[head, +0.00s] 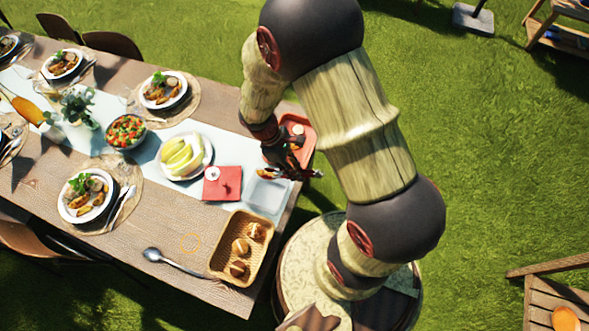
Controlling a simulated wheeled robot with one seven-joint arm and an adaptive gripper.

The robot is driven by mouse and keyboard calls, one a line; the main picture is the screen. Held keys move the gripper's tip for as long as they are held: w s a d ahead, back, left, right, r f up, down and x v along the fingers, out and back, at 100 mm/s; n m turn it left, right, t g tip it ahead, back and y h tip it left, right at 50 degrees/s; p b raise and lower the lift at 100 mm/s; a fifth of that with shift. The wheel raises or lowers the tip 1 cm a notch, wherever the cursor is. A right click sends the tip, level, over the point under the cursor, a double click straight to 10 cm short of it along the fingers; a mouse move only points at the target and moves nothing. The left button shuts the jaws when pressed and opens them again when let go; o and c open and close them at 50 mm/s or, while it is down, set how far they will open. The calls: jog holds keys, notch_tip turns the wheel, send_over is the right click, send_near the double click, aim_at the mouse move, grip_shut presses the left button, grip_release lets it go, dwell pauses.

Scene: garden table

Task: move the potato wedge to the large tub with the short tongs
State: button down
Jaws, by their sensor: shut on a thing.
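My gripper (286,168) is at the table's right end, pointing down, small and partly hidden by its own dark links. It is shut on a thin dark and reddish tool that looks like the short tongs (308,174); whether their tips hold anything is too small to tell. A clear, shallow square container (268,195), possibly the large tub, sits just below the gripper in the picture.
A red tray (308,146) lies behind the gripper. A red square item (222,184) is left of the clear container. A basket of rolls (216,262), a spoon (170,262), a fruit plate (186,174) and a salad bowl (126,146) stand nearby. Grass lies right of the table.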

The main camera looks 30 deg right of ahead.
jog(key=shift+f, duration=0.1)
notch_tip(320, 180, down, 9)
jog(key=b, duration=0.7)
jog(key=shift+b, duration=0.4)
jog(key=c, duration=2.1)
grip_release()
jog(key=shift+o, duration=0.2)
jog(key=shift+r, duration=0.2)
notch_tip(320, 180, up, 10)
jog(key=p, duration=0.8)
jog(key=shift+p, duration=0.3)
jog(key=shift+f, duration=0.1)
